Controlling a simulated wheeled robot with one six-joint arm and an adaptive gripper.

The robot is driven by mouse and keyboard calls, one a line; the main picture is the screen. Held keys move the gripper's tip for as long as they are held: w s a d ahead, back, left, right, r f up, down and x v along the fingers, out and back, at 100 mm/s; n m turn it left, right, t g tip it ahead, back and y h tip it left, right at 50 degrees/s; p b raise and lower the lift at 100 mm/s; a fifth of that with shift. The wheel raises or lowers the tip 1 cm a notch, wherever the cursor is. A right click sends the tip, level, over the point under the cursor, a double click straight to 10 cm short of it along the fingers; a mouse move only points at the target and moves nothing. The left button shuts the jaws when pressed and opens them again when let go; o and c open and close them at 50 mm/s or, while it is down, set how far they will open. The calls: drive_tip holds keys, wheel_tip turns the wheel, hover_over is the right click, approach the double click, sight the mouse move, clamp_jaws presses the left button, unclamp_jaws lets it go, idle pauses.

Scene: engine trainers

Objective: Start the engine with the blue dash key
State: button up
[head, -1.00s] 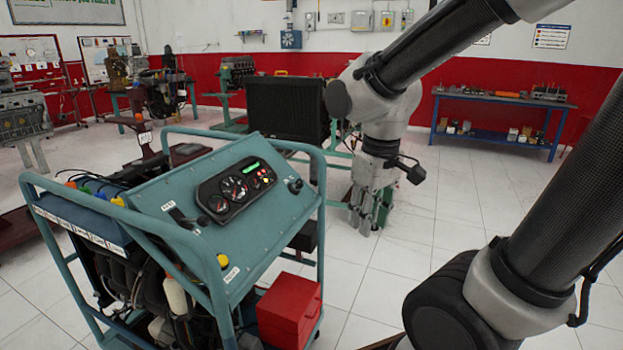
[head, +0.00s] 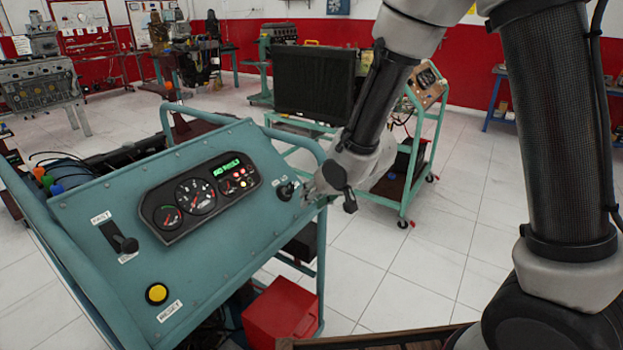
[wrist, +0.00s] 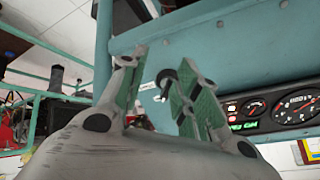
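The teal-blue dash (head: 120,210) is the sloping panel of a wheeled engine trainer. A dark key switch (head: 286,190) sits near its right edge, beside the gauges. Its key shows no clear blue. My gripper (head: 306,188) is just right of the switch, close to the panel and partly hidden by my wrist. In the wrist view my gripper (wrist: 162,60) has its two green-padded fingers apart, and the dark key (wrist: 165,78) shows between them, nearer the right finger. Whether a finger touches it I cannot tell.
The gauge cluster (head: 200,193) has a lit green display and red lamps. A lever (head: 120,238) and a yellow reset button (head: 156,293) are lower left. A red box (head: 283,313) stands below. A radiator stand (head: 315,85) is behind; floor at right is clear.

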sight(293, 186)
drive_tip(key=shift+m+t+y, duration=0.8)
drive_tip(key=w+a, duration=0.2)
drive_tip(key=w+a+f, duration=0.1)
drive_tip(key=w, duration=0.2)
drive_tip(key=w+a, duration=0.2)
drive_tip(key=shift+w+a+f, duration=0.2)
drive_tip(key=shift+w+a, duration=0.1)
drive_tip(key=shift+a, duration=0.05)
drive_tip(key=shift+s, duration=0.1)
clamp_jaws()
